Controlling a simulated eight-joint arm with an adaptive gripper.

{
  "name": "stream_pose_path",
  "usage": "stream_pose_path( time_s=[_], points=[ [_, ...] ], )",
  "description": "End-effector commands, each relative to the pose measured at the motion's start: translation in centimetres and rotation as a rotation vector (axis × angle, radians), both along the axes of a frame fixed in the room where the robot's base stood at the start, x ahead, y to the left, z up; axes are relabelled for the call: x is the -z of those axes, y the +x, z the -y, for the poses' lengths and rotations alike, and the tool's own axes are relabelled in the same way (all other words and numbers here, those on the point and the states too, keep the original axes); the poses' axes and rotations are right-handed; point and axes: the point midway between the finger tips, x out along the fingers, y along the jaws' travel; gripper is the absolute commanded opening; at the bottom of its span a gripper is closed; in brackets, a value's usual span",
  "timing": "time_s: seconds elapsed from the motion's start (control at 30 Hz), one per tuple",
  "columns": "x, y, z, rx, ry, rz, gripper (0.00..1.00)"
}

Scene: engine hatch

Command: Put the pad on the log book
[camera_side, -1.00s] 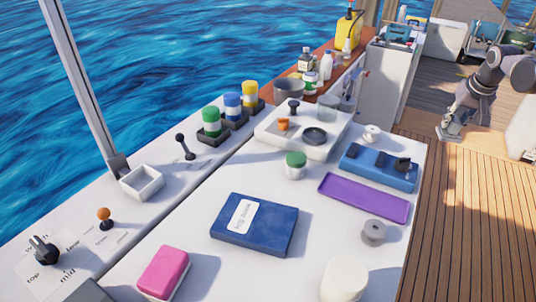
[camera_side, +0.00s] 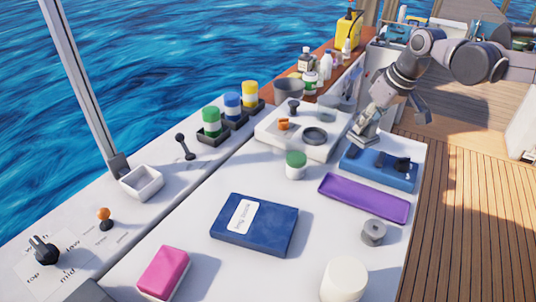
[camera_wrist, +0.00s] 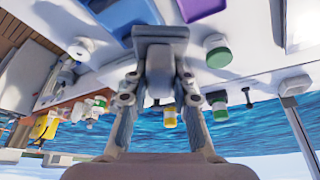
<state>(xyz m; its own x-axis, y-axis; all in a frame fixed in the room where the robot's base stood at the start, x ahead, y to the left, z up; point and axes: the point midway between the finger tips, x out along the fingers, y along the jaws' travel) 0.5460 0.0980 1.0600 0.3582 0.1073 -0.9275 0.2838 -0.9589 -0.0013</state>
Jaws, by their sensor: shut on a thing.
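The log book (camera_side: 254,226) is a dark blue, flat book with a white label, lying in the middle of the white counter in the side view. My gripper (camera_side: 366,128) is above the far end of the blue holder, well away from the book. It is shut on a small grey thing (camera_wrist: 160,34), flat-ended, which shows between the fingers in the wrist view; I cannot tell for certain whether this is the pad. A pink block with a white base (camera_side: 164,273), possibly a pad too, lies at the near left, apart from the book.
A purple tray (camera_side: 364,198), a green-lidded jar (camera_side: 295,165), a grey spool (camera_side: 373,232) and a white cylinder (camera_side: 344,279) stand around the book. The blue holder (camera_side: 379,169) is below my gripper. Nothing lies on the book's top.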

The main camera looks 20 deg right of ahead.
Motion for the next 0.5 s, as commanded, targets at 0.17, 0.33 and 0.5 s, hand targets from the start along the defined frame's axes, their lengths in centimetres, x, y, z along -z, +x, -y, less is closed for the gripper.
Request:
stream_pose_path(
  time_s=[0.17, 0.33, 0.5],
  points=[
    [-0.6, -2.4, -8.3, -0.222, 0.002, 0.003, 0.00],
    [-1.0, -4.8, -13.9, -0.383, 0.004, 0.007, 0.00],
    [-1.2, -6.4, -16.8, -0.475, 0.004, 0.010, 0.00]
  ],
)
